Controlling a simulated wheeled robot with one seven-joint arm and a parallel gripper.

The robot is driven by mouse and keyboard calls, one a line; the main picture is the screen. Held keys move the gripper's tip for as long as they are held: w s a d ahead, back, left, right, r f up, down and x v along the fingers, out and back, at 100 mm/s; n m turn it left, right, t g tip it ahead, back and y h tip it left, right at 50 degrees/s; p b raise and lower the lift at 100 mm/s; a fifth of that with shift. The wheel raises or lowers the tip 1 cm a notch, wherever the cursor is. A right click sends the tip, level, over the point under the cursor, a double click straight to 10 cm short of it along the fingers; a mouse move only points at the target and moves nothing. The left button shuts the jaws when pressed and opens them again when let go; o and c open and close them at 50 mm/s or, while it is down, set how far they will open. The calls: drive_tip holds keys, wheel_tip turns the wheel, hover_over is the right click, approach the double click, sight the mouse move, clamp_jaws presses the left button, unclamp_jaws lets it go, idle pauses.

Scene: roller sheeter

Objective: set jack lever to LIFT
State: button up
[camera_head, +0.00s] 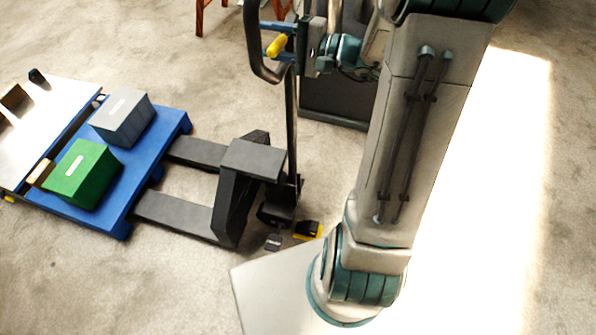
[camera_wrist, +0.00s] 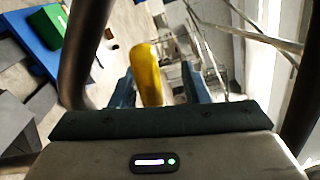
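The pallet jack's yellow lever (camera_head: 277,46) sits inside the dark loop handle (camera_head: 252,38) at the top of the upright tiller. In the wrist view the yellow lever (camera_wrist: 147,75) stands between the two blue fingers of my gripper (camera_wrist: 160,84), closer to the left finger. A gap shows between the lever and the right finger. My gripper (camera_head: 279,42) reaches into the handle loop from the right in the head view. Its fingers are apart. Whether the left finger touches the lever, and any lever markings, cannot be told.
The jack's black forks (camera_head: 175,212) extend left toward a blue pallet (camera_head: 140,163) carrying a green box (camera_head: 82,174) and a grey box (camera_head: 122,117). A pale-topped table (camera_head: 40,125) is at left. The handle's bars flank my gripper in the wrist view. Carpet is open in front.

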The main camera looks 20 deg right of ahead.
drive_tip(key=b+v, duration=0.2)
drive_tip(key=v, duration=1)
drive_tip(key=s+a+f+n+g+h+b, duration=0.2)
drive_tip(key=s+a+f+g+b, duration=0.2)
drive_tip(key=f, duration=0.4)
drive_tip(key=s+a+f+n+g+h+b, duration=0.2)
drive_tip(key=s+a+f+g+h+b, duration=0.1)
drive_tip(key=f+b, duration=0.4)
drive_tip(key=s+a+f+n+g+h+b, duration=0.2)
drive_tip(key=s+a+f+g+b, duration=0.2)
drive_tip(key=f, duration=0.7)
drive_tip(key=shift+s+a+g+b, duration=0.3)
drive_tip(key=shift+s+a+b, duration=0.35)
drive_tip(key=shift+s+a, duration=0.2)
